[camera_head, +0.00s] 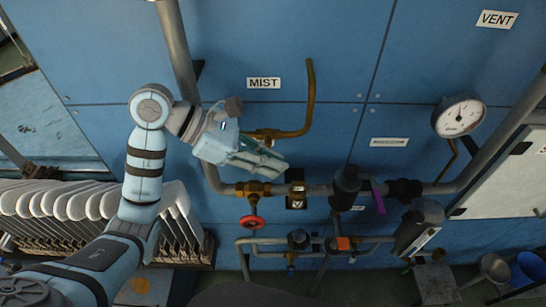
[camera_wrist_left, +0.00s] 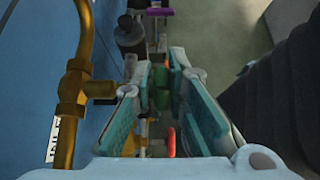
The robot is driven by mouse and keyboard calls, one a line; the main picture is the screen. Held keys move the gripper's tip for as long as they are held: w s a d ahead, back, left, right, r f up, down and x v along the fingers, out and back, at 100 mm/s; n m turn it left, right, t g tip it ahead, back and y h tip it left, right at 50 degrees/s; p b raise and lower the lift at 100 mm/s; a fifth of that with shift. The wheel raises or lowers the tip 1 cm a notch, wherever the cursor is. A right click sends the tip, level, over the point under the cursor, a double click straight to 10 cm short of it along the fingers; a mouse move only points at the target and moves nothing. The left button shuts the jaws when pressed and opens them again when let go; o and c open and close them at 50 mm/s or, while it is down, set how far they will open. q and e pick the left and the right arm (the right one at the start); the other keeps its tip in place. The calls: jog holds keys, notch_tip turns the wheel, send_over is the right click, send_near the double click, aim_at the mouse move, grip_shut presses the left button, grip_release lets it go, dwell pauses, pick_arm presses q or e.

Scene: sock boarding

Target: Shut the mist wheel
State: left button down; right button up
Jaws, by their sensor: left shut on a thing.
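The MIST label (camera_head: 263,83) is on the blue wall panel, left of a brass pipe (camera_head: 310,95) that bends down and left toward my left gripper. My left gripper (camera_head: 280,163) is in front of the wall below the label, its fingers pointing right. In the left wrist view its teal-padded fingers (camera_wrist_left: 163,95) are closed around a green part (camera_wrist_left: 162,76), which I take to be the mist wheel. Most of this part is hidden by the fingers. A brass fitting (camera_wrist_left: 72,92) stands just left of the fingers. My right gripper is not in view.
A red wheel (camera_head: 252,223) hangs on a brass valve below my left gripper. A grey pipe with dark fittings and a purple lever (camera_head: 378,196) runs to the right. A gauge (camera_head: 459,116) is at the right.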

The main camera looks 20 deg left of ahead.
pick_arm(q)
jog(key=shift+r, duration=0.15)
jog(key=c, duration=1.6)
grip_release()
jog(key=shift+w+a, duration=0.1)
jog(key=v, duration=1.2)
